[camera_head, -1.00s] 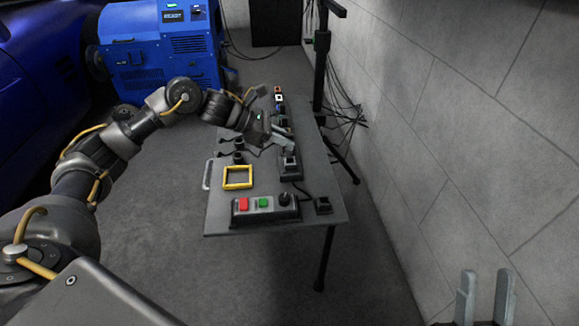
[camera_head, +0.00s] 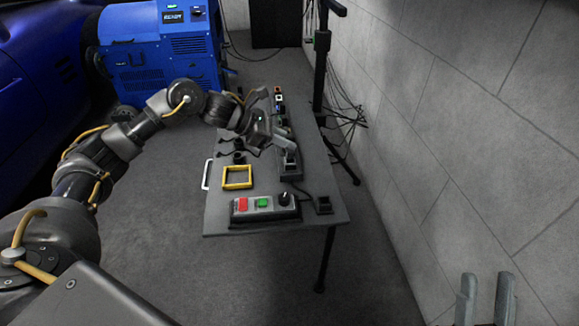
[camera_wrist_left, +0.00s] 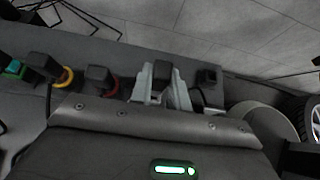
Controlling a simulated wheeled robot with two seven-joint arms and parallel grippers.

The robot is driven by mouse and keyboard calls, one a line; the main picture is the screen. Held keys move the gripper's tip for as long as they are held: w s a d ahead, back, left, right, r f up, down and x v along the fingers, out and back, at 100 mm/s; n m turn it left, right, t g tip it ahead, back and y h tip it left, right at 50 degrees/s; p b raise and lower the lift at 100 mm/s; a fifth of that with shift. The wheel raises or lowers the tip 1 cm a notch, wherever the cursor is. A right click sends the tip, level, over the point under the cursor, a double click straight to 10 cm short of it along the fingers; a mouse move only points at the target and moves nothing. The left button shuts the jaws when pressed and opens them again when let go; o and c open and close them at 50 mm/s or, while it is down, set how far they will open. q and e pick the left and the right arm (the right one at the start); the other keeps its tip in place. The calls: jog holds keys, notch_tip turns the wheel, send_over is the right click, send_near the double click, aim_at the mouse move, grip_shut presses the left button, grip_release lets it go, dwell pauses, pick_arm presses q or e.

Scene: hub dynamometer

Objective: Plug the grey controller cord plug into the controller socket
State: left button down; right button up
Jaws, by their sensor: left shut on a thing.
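My left gripper (camera_head: 286,146) is over the far-right part of the table. It is shut on a dark plug-like piece, which I take to be the grey controller cord plug (camera_wrist_left: 162,73). In the left wrist view the pale fingers of the left gripper (camera_wrist_left: 163,92) stand on both sides of it. In the head view the fingers reach down to a dark block (camera_head: 290,168), and I cannot tell whether the plug is seated in anything. I cannot pick out the controller socket for certain. My right gripper (camera_head: 485,297) is open and empty at the lower right.
A yellow frame (camera_head: 237,177) lies on the grey table (camera_head: 222,215). Plugs with yellow (camera_wrist_left: 66,77) and red rings (camera_wrist_left: 113,87) stand nearby.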

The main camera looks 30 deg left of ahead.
aim_at(286, 149)
pick_arm(q)
jog(key=shift+f, duration=0.15)
jog(key=shift+f+b, duration=1.4)
jog(key=shift+r, duration=0.1)
jog(key=c, duration=1.3)
grip_release()
jog(key=shift+o, duration=0.2)
jog(key=p+v, duration=0.2)
jog(key=v, duration=0.8)
jog(key=shift+s+a, duration=0.25)
jog(key=shift+a, duration=0.05)
jog(key=shift+r+p, duration=0.2)
jog(key=shift+p, duration=0.1)
